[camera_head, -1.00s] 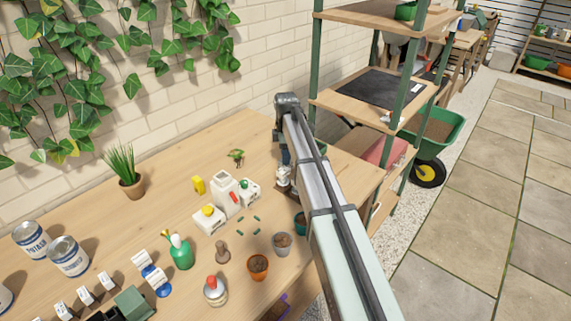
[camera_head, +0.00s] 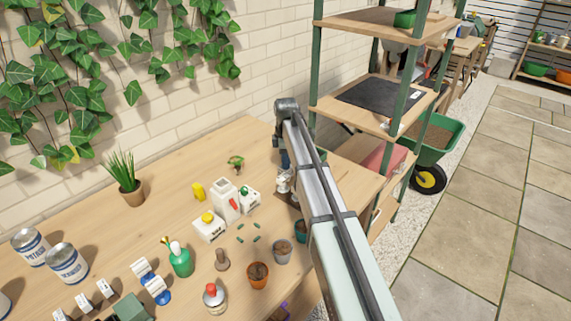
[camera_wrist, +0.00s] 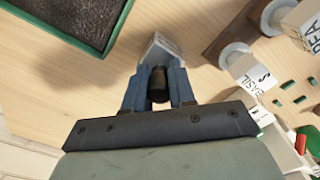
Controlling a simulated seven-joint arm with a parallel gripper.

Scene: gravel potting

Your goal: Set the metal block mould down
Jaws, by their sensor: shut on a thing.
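In the wrist view my gripper (camera_wrist: 158,78) is shut on the metal block mould (camera_wrist: 160,48). Its two blue fingers lie on either side of the mould's black handle, and a grey metal part shows beyond them. The mould is over bare wooden bench top; I cannot tell whether it touches the wood. In the head view my arm hides the mould and most of the gripper, near the right end of the bench.
A green-rimmed tray of dark soil (camera_wrist: 118,28) lies at upper left in the wrist view. A brown wooden stand (camera_wrist: 222,40) with pale round pieces is at right. White labelled containers (camera_head: 225,198) and pots (camera_head: 258,275) stand left of my arm. A shelf rack (camera_head: 370,100) stands beyond.

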